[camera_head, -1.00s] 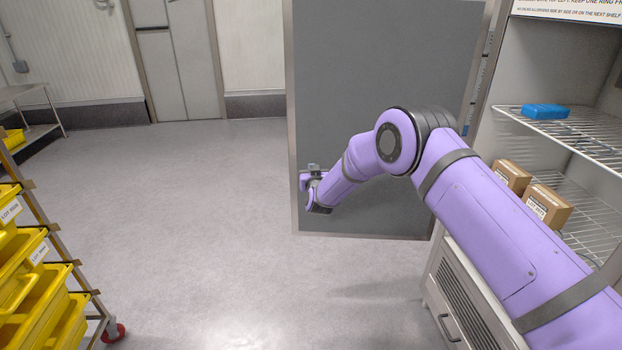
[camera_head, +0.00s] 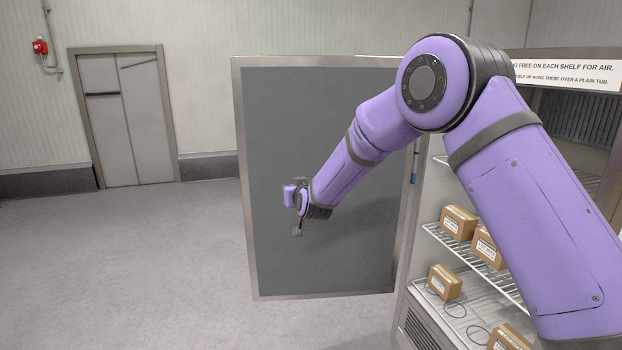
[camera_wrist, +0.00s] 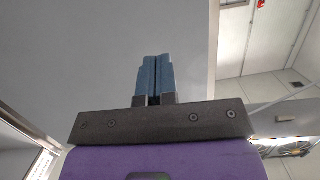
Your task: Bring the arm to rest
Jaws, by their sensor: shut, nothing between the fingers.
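My gripper (camera_head: 297,232) hangs at the end of my purple arm, in front of the grey panel of an open cabinet door (camera_head: 320,130). In the wrist view its two blue fingers (camera_wrist: 154,78) are together with nothing between them. The arm (camera_head: 375,125) is raised and bent at the elbow, and reaches left across the door. The gripper is small in the head view, and its gap to the door cannot be told.
An open cabinet (camera_head: 425,245) with wire shelves stands at the right, holding several cardboard boxes (camera_head: 459,222) and loose dark rings. A sign (camera_head: 565,75) is above. A closed double door (camera_head: 125,120) is in the back wall. The floor (camera_head: 120,260) at the left is clear.

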